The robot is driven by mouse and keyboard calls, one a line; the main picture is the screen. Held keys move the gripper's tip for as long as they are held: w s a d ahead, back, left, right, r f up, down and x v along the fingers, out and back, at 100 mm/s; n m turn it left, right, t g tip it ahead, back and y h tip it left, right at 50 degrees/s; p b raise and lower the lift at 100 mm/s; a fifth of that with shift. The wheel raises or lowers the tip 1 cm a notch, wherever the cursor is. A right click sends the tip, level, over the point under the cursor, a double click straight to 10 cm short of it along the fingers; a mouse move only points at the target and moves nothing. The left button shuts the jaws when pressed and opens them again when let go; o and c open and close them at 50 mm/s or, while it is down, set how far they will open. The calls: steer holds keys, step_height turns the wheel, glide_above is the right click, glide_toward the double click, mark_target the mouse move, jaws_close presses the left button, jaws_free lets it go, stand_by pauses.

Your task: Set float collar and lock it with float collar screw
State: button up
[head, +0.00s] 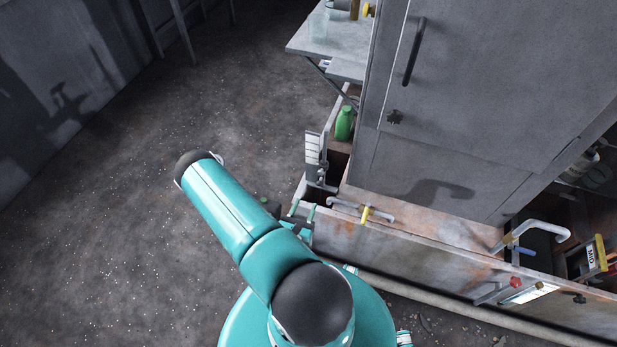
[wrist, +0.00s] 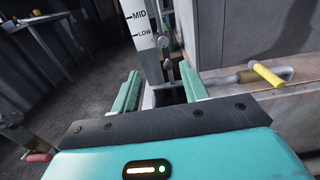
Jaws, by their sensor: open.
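A white level scale marked MID and LOW (wrist: 142,30) stands upright beyond my gripper, and it also shows in the head view (head: 312,152). A small grey metal fitting (wrist: 167,62) sits on a thin upright part just right of the scale. It may be the float collar, but I cannot tell the collar from its screw. My gripper (wrist: 161,80) is open, with its two green fingers pointing toward the fitting and nothing seen between the tips. In the head view the gripper (head: 302,210) is partly hidden by my arm, at the tank's left end.
A pipe valve with a yellow handle (head: 365,214) lies close right of my gripper on the tank ledge. A green bottle (head: 345,123) stands behind. A grey cabinet (head: 480,90) blocks the back right. The floor at left is clear.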

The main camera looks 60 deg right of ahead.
mark_target(320, 174)
steer(key=d, duration=0.4)
steer(key=w+d, duration=0.1)
steer(key=d, duration=0.8)
steer(key=shift+w+d, duration=0.3)
steer(key=shift+d, duration=0.1)
jaws_close()
